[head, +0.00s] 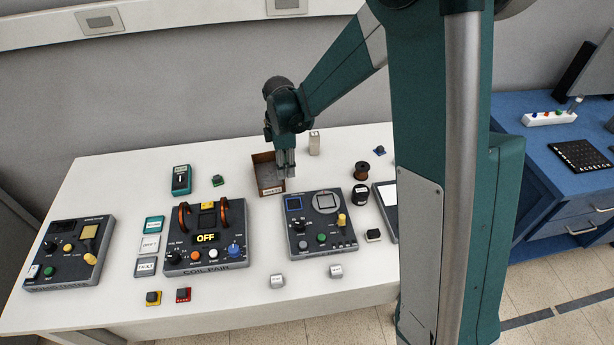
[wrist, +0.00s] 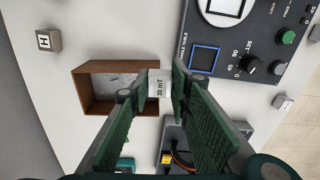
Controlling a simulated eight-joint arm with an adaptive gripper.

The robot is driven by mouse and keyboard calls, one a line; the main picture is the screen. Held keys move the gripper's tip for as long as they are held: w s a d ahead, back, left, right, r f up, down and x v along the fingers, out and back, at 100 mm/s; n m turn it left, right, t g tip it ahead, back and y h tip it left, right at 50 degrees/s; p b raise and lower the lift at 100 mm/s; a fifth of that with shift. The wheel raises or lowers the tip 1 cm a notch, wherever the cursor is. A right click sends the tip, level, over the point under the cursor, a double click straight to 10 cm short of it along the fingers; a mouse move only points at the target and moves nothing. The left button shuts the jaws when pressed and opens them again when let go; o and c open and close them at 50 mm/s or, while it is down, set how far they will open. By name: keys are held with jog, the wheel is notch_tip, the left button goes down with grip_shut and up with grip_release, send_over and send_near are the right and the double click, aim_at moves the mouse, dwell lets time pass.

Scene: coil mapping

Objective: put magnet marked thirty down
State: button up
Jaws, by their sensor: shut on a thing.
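My gripper (head: 287,170), also in the wrist view (wrist: 160,85), is shut on the magnet marked 30 mT (wrist: 159,86), a small whitish block with its label facing the camera. In the wrist view the magnet shows at the right edge of an open brown box (wrist: 82,88), overlapping its rim. In the head view my fingertips are at the right side of this box (head: 262,168) and hide most of the magnet. I cannot tell its height above the table.
A dark panel with a round dial (head: 320,225) stands in front of and right of the box. The COIL PAIR unit (head: 205,262) stands to the left. A pale block (head: 314,143) marked H (wrist: 48,40) stands behind. White table shows between them.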

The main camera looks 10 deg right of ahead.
jog(key=m, duration=0.1)
send_over(309, 175)
dwell(0.4)
jog(key=shift+f+b, duration=0.6)
jog(key=shift+f, duration=2.5)
jog(key=shift+f, duration=1.85)
jog(key=shift+f+b, duration=0.15)
jog(key=shift+b, duration=0.2)
jog(key=o, duration=0.9)
jog(key=shift+o, duration=0.2)
jog(key=shift+r, duration=0.2)
